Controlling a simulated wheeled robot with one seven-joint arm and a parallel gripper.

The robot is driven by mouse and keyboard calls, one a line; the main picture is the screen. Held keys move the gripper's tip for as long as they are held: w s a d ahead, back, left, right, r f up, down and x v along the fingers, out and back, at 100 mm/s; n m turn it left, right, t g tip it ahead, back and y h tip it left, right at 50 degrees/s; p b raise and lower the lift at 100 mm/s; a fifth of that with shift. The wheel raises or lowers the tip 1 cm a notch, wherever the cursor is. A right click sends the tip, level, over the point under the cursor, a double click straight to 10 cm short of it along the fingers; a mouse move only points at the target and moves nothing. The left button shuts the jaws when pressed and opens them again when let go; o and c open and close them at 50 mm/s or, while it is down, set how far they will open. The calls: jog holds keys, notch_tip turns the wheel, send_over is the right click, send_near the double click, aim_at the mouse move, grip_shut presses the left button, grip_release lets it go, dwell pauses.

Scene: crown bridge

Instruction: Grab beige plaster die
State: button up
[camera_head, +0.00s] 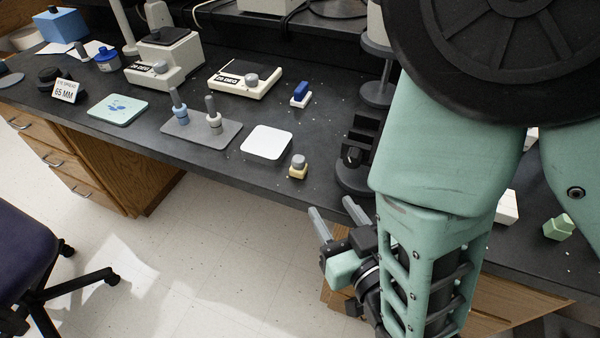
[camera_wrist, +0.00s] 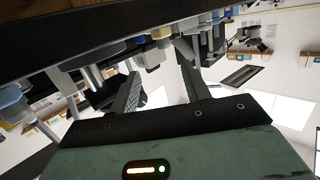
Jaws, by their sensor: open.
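The beige plaster die (camera_head: 298,172), a small beige block with a grey top, stands upright near the front edge of the dark bench, right of a white square pad (camera_head: 267,142). My gripper (camera_head: 333,208) is open and empty, out in front of the bench edge. In the head view it is below and to the right of the die, and clearly apart from it. The wrist view shows the two spread dark fingers (camera_wrist: 158,62) with nothing held between them. I cannot tell surely which small block in the wrist view is the beige die.
A grey plate (camera_head: 202,135) with two upright handled pieces and a blue block (camera_head: 301,94) lie farther back. A dark stand (camera_head: 360,155) rises right of the die. A green block (camera_head: 559,228) is far right. The floor before the bench is free; a chair (camera_head: 35,260) stands left.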

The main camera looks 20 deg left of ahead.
aim_at(301, 162)
jog(key=shift+w+a+f+t+y+b, duration=0.15)
jog(key=shift+w+a+t+y+b, duration=0.15)
jog(key=shift+w+a+y+b, duration=0.4)
jog(key=shift+a+f+b, duration=0.25)
jog(key=shift+f+b, duration=0.05)
jog(key=shift+b, duration=0.45)
jog(key=b, duration=0.3)
jog(key=shift+w+a+h, duration=0.3)
jog(key=b, duration=0.3)
jog(key=shift+w+a+b, duration=0.2)
jog(key=shift+w+b, duration=0.1)
jog(key=shift+b, duration=0.1)
jog(key=shift+b, duration=0.6)
jog(key=shift+w+a+r, duration=0.1)
jog(key=shift+w+a, duration=0.1)
jog(key=shift+w, duration=0.05)
jog(key=shift+n, duration=0.3)
jog(key=x, duration=1.2)
jog(key=shift+r, duration=0.15)
